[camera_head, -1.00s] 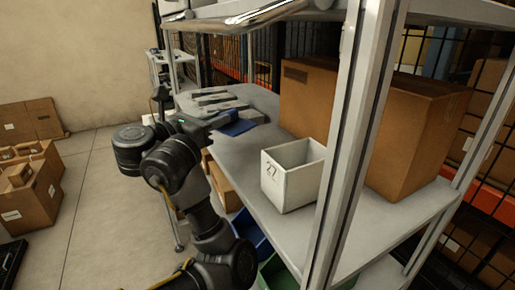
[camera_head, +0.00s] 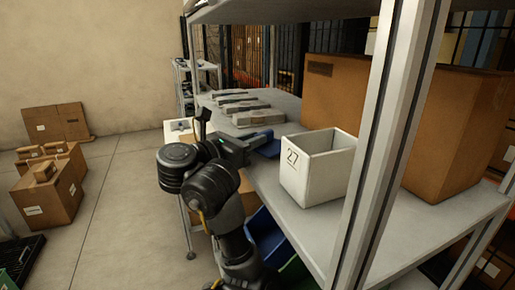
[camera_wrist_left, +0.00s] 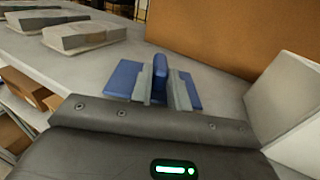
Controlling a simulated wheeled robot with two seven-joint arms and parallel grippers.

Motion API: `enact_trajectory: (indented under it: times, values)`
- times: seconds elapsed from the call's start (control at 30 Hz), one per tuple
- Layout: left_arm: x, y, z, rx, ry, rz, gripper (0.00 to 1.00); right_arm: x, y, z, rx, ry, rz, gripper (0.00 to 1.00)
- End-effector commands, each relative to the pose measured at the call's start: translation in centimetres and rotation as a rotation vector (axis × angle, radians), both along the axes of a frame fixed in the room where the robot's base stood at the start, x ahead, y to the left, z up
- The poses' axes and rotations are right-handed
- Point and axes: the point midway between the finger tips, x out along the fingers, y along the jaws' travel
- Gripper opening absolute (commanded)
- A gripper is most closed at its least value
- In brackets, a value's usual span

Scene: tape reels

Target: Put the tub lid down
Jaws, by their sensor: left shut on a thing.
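The blue tub lid (camera_head: 268,148) is in my left gripper (camera_head: 250,142), over the shelf board in the head view. In the left wrist view, the two grey fingers (camera_wrist_left: 160,85) are closed on the lid's raised blue handle, and the flat lid (camera_wrist_left: 122,79) shows on both sides of them. I cannot tell whether the lid touches the shelf. A white open tub marked 27 (camera_head: 318,168) stands to the right of the lid, apart from it. My right gripper is out of view.
Several grey flat items (camera_head: 250,117) lie on the shelf board (camera_head: 425,208) behind the lid. A large cardboard box (camera_head: 440,140) stands behind the tub. A metal upright (camera_head: 375,150) rises at the shelf's front. Blue and green bins (camera_head: 264,232) sit below.

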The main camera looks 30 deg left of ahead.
Motion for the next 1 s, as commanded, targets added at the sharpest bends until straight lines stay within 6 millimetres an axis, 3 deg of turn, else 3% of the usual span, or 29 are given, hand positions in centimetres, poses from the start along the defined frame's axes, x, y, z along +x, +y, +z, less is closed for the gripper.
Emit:
enact_trajectory:
  times: [0.3, 0.33, 0.5, 1.0]
  values:
    - [0.0, 0.0, -0.24, 0.0, 0.0, 0.0, 0.0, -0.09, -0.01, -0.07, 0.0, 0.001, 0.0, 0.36]
    - [0.0, 0.0, -0.24, 0.0, -0.001, 0.0, 0.19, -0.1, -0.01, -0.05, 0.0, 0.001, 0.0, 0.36]
    - [0.01, 0.01, -0.16, 0.001, 0.0, 0.0, 0.39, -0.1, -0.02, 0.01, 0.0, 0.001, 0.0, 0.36]
    - [-0.13, -0.26, 0.36, 0.0, 0.0, -0.011, 0.39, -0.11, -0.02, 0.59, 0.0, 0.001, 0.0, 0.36]
